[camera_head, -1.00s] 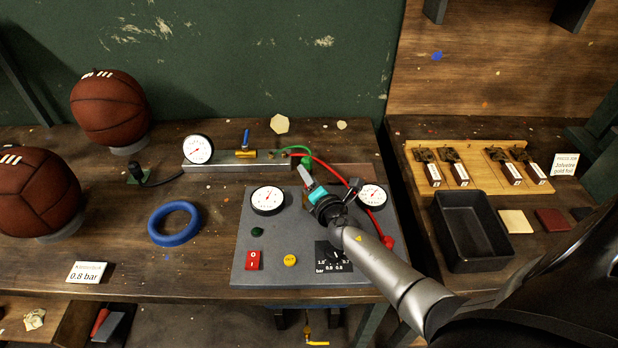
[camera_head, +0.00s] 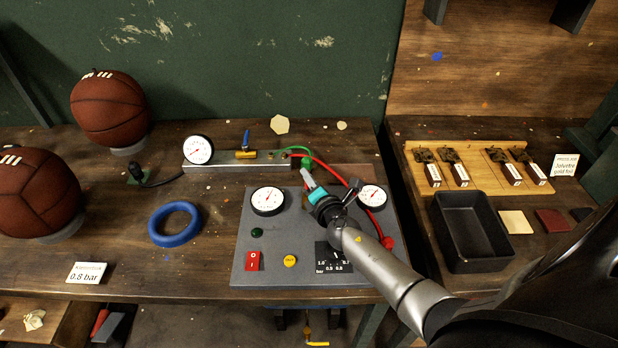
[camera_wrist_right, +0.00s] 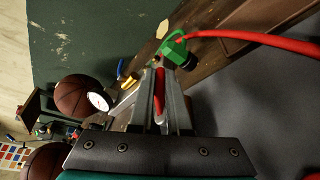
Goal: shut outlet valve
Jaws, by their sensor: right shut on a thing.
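My right gripper (camera_head: 305,174) reaches over the grey panel toward the back rail. In the right wrist view its fingers (camera_wrist_right: 161,78) are closed on a narrow red lever (camera_wrist_right: 159,82), beside a green fitting (camera_wrist_right: 175,51) with a red hose (camera_wrist_right: 235,36). In the head view the green fitting (camera_head: 308,161) shows just beyond the fingertips; the lever is hidden there. A brass valve (camera_head: 246,154) with an upright blue handle (camera_head: 246,137) sits on the rail, left of my gripper. My left gripper is out of view.
The grey panel (camera_head: 285,235) carries two dials, a red switch (camera_head: 253,261) and a yellow button (camera_head: 290,261). A blue ring (camera_head: 174,224) and two balls stand left. A black tray (camera_head: 470,230) stands right. The red hose loops near my gripper.

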